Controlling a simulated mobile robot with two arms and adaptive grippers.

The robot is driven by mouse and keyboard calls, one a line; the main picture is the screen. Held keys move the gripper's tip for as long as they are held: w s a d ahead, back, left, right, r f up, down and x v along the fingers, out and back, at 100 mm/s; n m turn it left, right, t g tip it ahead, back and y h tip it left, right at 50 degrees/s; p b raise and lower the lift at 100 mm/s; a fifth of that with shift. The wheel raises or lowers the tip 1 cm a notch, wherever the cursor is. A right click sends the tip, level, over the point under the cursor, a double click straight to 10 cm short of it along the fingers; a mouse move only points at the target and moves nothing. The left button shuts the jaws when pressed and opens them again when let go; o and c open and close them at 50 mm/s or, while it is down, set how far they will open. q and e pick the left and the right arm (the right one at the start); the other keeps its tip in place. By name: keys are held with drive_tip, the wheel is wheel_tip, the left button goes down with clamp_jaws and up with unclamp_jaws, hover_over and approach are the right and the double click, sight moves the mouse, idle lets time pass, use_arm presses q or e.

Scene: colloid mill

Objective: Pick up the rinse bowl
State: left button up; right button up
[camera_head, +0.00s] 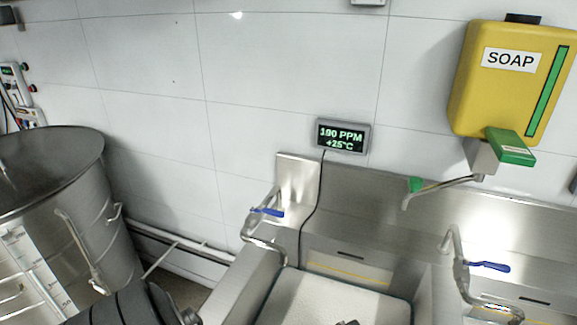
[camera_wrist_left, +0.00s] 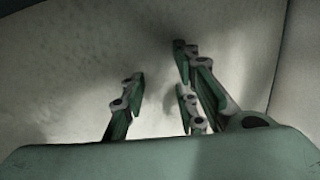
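I cannot make out a separate rinse bowl in the head view. The pale speckled surface (camera_wrist_left: 90,60) filling the left wrist view lies in front of my left gripper; I cannot tell whether it is the bowl or the sink. My left gripper (camera_wrist_left: 158,72) shows its dark green and grey fingers spread apart, with nothing visible between them. Shadows of the fingers fall on that surface. A tiny dark tip at the bottom edge of the head view, over the sink, is too small to identify. My right gripper is not in view.
A steel sink with a pale basin (camera_head: 335,298) stands at bottom centre, with blue-handled taps (camera_head: 266,212) (camera_head: 488,266) at left and right. A yellow soap dispenser (camera_head: 508,85) and a display (camera_head: 342,136) hang on the wall. A large steel vat (camera_head: 75,190) stands left.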

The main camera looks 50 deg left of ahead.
use_arm(q)
drive_tip(key=x, duration=0.3)
drive_tip(key=shift+w+a+f, duration=0.2)
drive_tip(key=shift+a, duration=0.05)
drive_tip(key=shift+f, duration=0.15)
drive_tip(key=shift+c, duration=0.5)
drive_tip(key=c, duration=0.4)
clamp_jaws()
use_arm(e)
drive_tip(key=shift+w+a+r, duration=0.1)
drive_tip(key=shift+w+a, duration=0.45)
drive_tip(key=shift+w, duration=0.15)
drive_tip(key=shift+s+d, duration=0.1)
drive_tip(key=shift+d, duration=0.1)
